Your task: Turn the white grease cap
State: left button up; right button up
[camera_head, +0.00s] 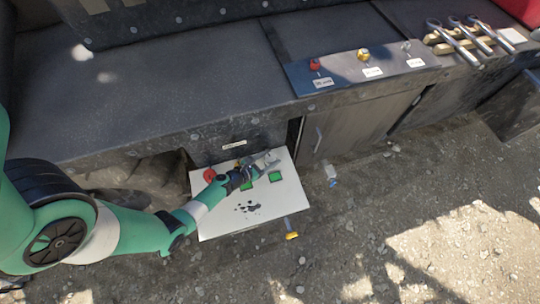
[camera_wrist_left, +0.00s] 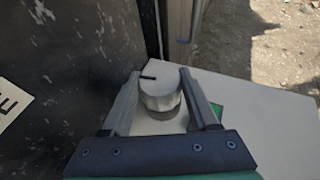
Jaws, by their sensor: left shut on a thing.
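The white grease cap (camera_wrist_left: 161,88) is a short round knob with a dark mark on its top, at the mark's left side in the left wrist view. It stands on a white panel (camera_wrist_left: 262,125). My left gripper (camera_wrist_left: 160,98) has one finger on each side of the cap and is shut on it. In the head view my left gripper (camera_head: 268,163) is over the far part of the white panel (camera_head: 285,208), and the cap is hard to make out there. My right gripper is in neither view.
On the panel are a red round part (camera_head: 209,174), green patches (camera_head: 275,176) and dark spots (camera_head: 247,207). A dark wall rises behind it. A shelf plate (camera_head: 340,75) carries small red and yellow parts. Wrenches (camera_head: 465,40) lie at the upper right. Gravel ground lies right of the panel.

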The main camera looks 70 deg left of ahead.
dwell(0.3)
pick_arm(q)
jog(key=o, duration=1.4)
jog(key=shift+c, duration=0.2)
jog(key=p+v, duration=0.2)
jog(key=v, duration=0.3)
jog(key=p+v, duration=0.2)
jog(key=v, duration=0.3)
jog(key=shift+s+a+r, duration=0.15)
jog(key=shift+s+r, duration=0.1)
jog(key=shift+s, duration=0.05)
jog(key=shift+s+d+r+p, duration=0.1)
jog(key=shift+s+d+p, duration=0.15)
jog(key=shift+s, duration=0.2)
